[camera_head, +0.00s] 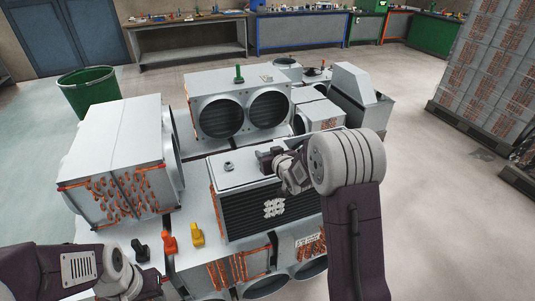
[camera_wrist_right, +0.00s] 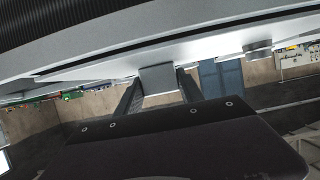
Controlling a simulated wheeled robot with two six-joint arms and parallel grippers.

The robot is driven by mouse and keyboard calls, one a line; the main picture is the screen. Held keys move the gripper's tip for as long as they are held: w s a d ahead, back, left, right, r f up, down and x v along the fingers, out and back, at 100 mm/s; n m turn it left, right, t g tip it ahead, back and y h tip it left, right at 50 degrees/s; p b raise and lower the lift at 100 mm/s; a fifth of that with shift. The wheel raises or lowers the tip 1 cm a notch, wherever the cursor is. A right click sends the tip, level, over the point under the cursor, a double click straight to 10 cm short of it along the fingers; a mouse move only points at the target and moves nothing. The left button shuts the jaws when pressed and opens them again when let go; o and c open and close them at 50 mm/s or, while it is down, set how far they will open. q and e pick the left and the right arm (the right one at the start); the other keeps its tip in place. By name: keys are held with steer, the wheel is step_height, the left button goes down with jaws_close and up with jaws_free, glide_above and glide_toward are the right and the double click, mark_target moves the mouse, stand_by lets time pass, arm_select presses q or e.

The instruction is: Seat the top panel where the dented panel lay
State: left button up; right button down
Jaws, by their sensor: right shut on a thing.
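The top panel (camera_head: 243,170) is a light grey sheet on top of the unit with the black front grille (camera_head: 245,213). A thin dark line runs along its front edge; I cannot tell whether it sits fully flush. My right gripper (camera_head: 268,158) is over the panel. In the right wrist view its two fingers (camera_wrist_right: 160,88) are shut on a grey knob (camera_wrist_right: 158,78) of the panel. A second knob (camera_head: 228,167) stands free to the left. My left gripper (camera_head: 160,284) is low at the left front, partly cut off; its jaws are unclear. I cannot identify a dented panel.
A large finned unit (camera_head: 115,145) stands left and a twin-fan unit (camera_head: 240,105) behind. Black (camera_head: 140,250), red (camera_head: 170,243) and yellow (camera_head: 197,235) small pieces stand at the front left. A green bin (camera_head: 88,88) is behind left. Open floor lies to the right.

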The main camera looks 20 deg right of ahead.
steer(key=shift+f+b, duration=0.4)
steer(key=shift+b, duration=0.15)
stand_by(0.4)
stand_by(0.5)
steer(key=c, duration=0.6)
jaws_free()
steer(key=shift+c, duration=0.2)
steer(key=o, duration=0.6)
steer(key=shift+o, duration=0.2)
